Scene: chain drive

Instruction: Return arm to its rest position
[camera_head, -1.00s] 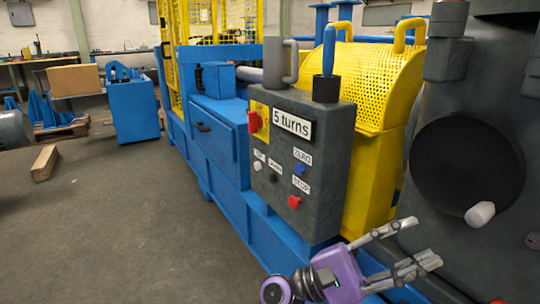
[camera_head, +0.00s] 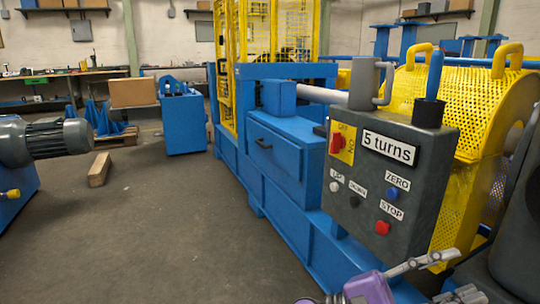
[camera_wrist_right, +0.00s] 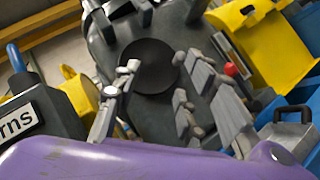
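My right gripper (camera_head: 460,273) shows at the bottom right edge of the head view, with a purple body and grey fingers. The fingers are spread apart and nothing shows between them. In the right wrist view, the open fingers (camera_wrist_right: 157,88) show in front of a dark grey machine with a black round disc (camera_wrist_right: 150,66). Most of the right arm is out of the head view. My left gripper is in neither view.
A dark control box (camera_head: 385,190) labelled "5 turns" stands just beyond the right gripper. A blue machine frame (camera_head: 285,205) and yellow perforated guard (camera_head: 480,105) are close by. A wooden block (camera_head: 99,170) lies on the floor at left. Open floor (camera_head: 170,230) is clear.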

